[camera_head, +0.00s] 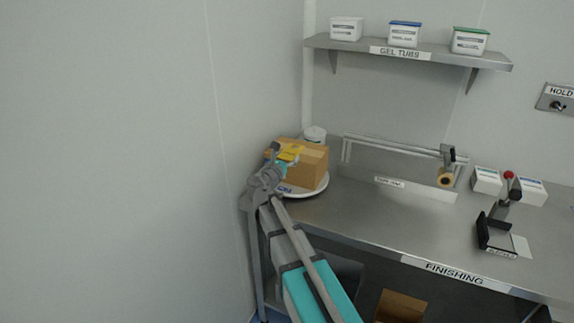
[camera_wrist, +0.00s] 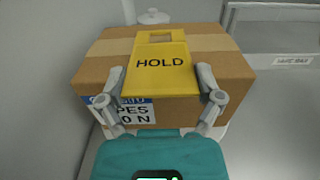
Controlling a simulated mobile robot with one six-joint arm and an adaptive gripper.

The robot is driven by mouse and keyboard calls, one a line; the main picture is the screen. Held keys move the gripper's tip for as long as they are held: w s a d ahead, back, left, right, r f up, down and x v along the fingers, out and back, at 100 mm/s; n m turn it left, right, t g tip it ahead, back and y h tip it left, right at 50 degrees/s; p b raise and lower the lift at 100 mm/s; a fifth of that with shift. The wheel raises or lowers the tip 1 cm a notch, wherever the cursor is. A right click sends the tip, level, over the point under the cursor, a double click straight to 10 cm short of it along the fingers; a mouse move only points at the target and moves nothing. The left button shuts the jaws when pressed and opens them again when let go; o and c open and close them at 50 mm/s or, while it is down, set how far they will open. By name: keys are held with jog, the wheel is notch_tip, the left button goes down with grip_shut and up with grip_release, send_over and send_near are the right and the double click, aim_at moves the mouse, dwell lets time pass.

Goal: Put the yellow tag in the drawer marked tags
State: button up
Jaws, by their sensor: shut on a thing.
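The yellow tag (camera_wrist: 158,70) reads HOLD and has a slot near its top. No drawer marked tags can be made out in either view.
The cardboard box (camera_head: 311,166) sits on a round white plate (camera_head: 322,186) at the bench's left end, by the wall. A shelf marked GEL TUBS (camera_head: 430,56) is above. A roll holder (camera_head: 446,179) and a black device (camera_head: 487,232) stand on the FINISHING bench (camera_head: 380,222).

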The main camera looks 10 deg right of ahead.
jog(key=shift+f, duration=0.5)
jog(key=shift+f+b, duration=0.15)
jog(key=shift+b, duration=0.25)
jog(key=o, duration=0.6)
jog(key=shift+s, duration=0.1)
jog(key=v, duration=1.3)
jog(key=shift+s+a, duration=0.25)
jog(key=shift+a, duration=0.05)
